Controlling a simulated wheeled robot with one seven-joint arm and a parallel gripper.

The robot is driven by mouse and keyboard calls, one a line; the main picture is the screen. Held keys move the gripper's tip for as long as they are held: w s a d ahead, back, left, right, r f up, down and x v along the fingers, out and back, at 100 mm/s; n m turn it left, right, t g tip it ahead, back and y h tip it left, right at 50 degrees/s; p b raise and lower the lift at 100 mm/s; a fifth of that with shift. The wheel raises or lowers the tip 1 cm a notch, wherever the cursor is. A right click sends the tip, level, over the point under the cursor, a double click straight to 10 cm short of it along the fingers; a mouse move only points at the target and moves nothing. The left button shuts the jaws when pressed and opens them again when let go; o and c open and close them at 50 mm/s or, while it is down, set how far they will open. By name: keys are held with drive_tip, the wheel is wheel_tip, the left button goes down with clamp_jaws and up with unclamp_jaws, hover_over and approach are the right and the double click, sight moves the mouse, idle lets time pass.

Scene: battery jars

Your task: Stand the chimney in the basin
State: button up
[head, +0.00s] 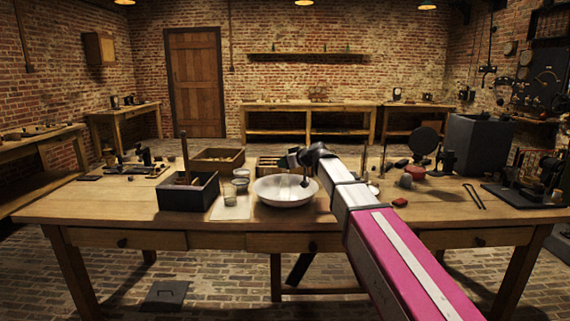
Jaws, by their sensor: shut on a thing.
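The basin (270,195) is a wide, shallow white bowl on the front middle of the wooden table. My gripper (305,182) is dark and points down over the basin's right half, with my arm reaching in from the lower right. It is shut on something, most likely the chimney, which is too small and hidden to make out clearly. I cannot tell whether the held thing touches the basin floor.
Glass jars (240,174) stand on a pale sheet left of the basin. A dark box (188,195) stands further left, with a wooden tray (217,160) behind. A small red block (400,202) and dark apparatus (530,185) are to the right.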

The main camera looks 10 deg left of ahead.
drive_tip(key=o, duration=0.9)
drive_tip(key=shift+f, duration=0.1)
drive_tip(key=shift+o, duration=0.2)
drive_tip(key=v, duration=1.2)
